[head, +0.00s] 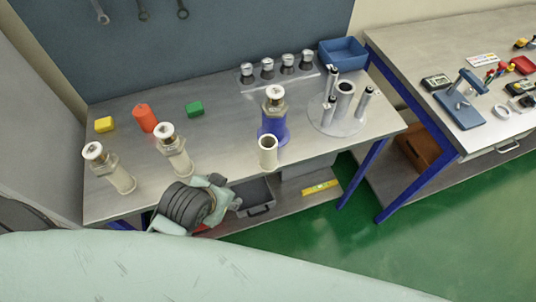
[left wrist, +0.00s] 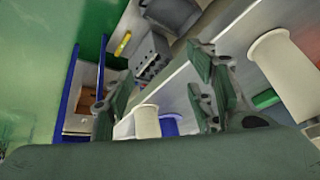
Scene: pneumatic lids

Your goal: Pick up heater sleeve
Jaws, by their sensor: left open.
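The likely heater sleeve is a hollow cream tube (head: 268,152) standing upright at the front edge of the bench, in front of a blue-based piece (head: 273,126) with a metal cap. In the left wrist view a cream cylinder (left wrist: 147,122), apparently this tube, shows between the fingers, with blue behind it. My left gripper (head: 232,192) is open and empty, left of the tube and near the bench's front edge. It also shows in the left wrist view (left wrist: 155,105), its fingers apart. I cannot tell whether a finger touches the tube. My right gripper is not in view.
Two cream capped cylinders (head: 174,150) (head: 110,168) stand left on the bench (head: 225,125). An orange cylinder (head: 145,117), yellow block (head: 104,124) and green block (head: 194,109) lie behind. Metal posts stand on a round plate (head: 338,120) at right, near a blue bin (head: 343,52).

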